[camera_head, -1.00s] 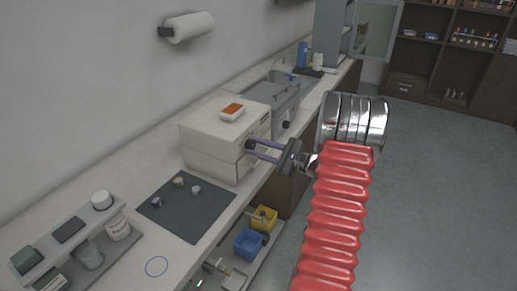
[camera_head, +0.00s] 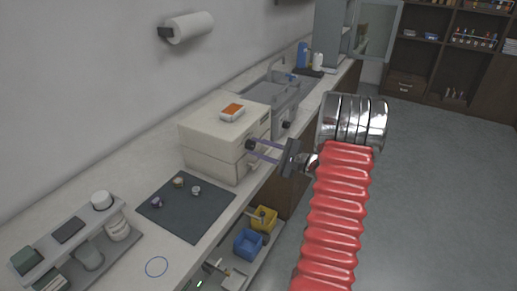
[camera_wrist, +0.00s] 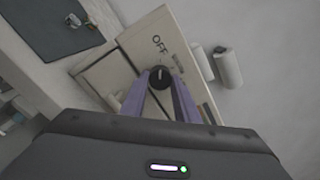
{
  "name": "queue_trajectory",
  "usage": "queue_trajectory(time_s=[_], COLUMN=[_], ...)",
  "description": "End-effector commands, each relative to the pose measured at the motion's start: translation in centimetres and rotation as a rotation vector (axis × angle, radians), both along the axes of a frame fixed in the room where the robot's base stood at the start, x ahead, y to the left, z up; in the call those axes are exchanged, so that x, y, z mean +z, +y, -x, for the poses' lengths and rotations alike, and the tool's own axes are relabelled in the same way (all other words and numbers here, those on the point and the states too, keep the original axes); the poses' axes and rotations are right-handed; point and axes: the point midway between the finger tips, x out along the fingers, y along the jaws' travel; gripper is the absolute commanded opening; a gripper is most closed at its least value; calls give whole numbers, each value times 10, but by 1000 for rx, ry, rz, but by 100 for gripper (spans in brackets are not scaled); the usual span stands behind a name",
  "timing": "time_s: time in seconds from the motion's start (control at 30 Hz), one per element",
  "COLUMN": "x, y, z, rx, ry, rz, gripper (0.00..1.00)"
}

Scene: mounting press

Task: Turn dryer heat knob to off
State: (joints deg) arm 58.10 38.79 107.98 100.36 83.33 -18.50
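The dryer (camera_head: 212,128) is a cream box on the counter. Its black heat knob (camera_head: 250,145) is on the side facing my arm. In the wrist view the knob (camera_wrist: 160,79) has a short white mark pointing up, towards the printed OFF label (camera_wrist: 160,44). My gripper (camera_head: 256,149) is in front of the knob. In the wrist view its two purple fingers (camera_wrist: 162,82) are spread, one on each side of the knob. I see no clear contact, and nothing is held.
An orange-and-white item (camera_head: 232,112) lies on the dryer. A dark mat (camera_head: 190,217) with small objects lies nearby on the counter. A sink (camera_head: 275,92) stands beyond. Blue (camera_head: 248,243) and yellow bins sit on the shelf below. The floor at right is clear.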

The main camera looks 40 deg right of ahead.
Motion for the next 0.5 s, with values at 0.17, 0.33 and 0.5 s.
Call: queue_trajectory(time_s=[0.17, 0.33, 0.5], x=[-2, -1, -1], y=[1, 1, 1], z=[0, 0, 1], rx=[3, 2, 2], ry=[3, 2, 2], rz=[-2, -3, -2], gripper=[40, 47, 47])
